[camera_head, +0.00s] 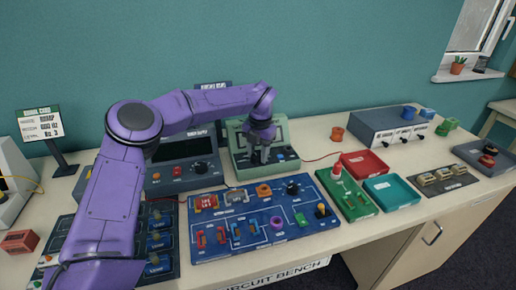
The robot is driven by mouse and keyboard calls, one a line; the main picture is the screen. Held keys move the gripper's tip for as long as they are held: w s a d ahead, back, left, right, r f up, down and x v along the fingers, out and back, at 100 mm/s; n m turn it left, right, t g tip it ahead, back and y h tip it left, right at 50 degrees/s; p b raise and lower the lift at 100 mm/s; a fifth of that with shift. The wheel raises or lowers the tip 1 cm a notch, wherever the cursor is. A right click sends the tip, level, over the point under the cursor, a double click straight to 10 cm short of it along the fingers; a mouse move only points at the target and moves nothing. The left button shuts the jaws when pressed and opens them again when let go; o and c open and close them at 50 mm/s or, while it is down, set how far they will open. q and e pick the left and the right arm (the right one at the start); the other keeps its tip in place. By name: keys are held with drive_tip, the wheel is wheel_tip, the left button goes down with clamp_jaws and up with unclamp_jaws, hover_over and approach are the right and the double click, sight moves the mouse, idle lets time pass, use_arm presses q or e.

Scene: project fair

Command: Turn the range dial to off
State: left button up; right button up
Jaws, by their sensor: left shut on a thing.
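A pale green meter box (240,166) stands at the back of the bench, behind the blue circuit board (231,245). My left arm reaches over from the left. My left gripper (259,157) points down at the front panel of the meter box and is shut on the range dial there. The fingers hide the dial, so its pointer and its setting cannot be read. A small blue part and a red part show on the panel just right of the fingers. My right gripper is not in view.
A dark power supply (190,186) stands left of the meter box. Red (365,164) and teal (391,193) trays and a green board (345,195) lie to the right. A grey box (392,127) stands behind them. A sign on a stand (41,122) is at far left.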

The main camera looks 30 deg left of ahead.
sight(259, 156)
use_arm(q)
drive_tip(key=shift+r+m+p, duration=0.1)
drive_tip(key=shift+m+p, duration=0.4)
drive_tip(key=shift+m, duration=0.5)
drive_tip(key=o, duration=1.1)
drive_tip(key=shift+c, duration=0.2)
wheel_tip(259, 156, up, 10)
drive_tip(key=b, duration=0.1)
drive_tip(key=shift+d+r, duration=0.2)
drive_tip(key=shift+d, duration=0.1)
